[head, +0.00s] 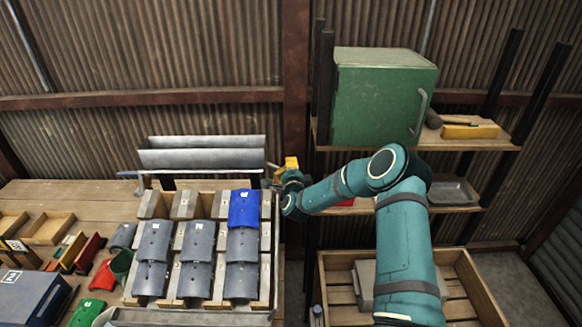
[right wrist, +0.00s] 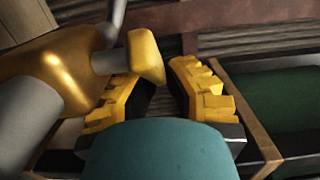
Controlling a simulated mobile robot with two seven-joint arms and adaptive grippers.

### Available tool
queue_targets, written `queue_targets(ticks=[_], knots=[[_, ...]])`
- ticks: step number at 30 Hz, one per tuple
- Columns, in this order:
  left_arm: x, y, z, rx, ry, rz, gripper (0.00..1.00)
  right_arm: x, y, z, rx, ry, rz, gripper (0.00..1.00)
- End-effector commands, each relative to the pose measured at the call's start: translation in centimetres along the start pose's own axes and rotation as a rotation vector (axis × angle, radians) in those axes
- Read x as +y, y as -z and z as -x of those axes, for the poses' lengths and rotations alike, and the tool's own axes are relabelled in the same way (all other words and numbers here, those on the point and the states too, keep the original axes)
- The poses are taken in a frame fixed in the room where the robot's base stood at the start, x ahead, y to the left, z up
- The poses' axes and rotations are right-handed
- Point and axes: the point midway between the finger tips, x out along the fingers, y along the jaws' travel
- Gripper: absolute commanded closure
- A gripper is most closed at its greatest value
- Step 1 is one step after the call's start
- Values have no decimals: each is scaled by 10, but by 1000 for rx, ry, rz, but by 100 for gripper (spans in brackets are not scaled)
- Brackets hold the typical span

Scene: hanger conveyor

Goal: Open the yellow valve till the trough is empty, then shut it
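The grey metal trough (head: 203,153) is mounted behind the tile rack in the head view; I cannot tell what it holds. The yellow valve (right wrist: 62,68) fills the left of the right wrist view, with a grey pipe and a stem ending in a yellow handle (right wrist: 146,56). My right gripper (right wrist: 160,72) is open, its yellow-padded fingers on either side of the handle's lower end; I cannot tell whether they touch it. In the head view my right gripper (head: 288,176) is at the trough's right end, where small yellow parts blend together. My left gripper is out of view.
A rack (head: 211,197) with grey tiles and one blue tile (head: 244,208) stands before the trough. A green cabinet (head: 375,100) sits on shelves to the right, above a wooden crate (head: 470,277). Trays and coloured tiles crowd the left of the table.

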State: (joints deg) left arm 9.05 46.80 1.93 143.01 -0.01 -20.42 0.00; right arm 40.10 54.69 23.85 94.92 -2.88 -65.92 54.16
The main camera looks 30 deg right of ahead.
Motion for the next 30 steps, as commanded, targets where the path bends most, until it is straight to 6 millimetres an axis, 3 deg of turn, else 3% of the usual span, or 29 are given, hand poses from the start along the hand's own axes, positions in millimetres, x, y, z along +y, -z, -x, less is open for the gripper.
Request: queue_targets(ticks=[9,21,30], knots=[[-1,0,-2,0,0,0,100,0,0,0,13,3,-1,100],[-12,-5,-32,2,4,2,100,0,6,10,228,5,-1,100],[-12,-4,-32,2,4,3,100,-2,8,12,252,4,0,100]])
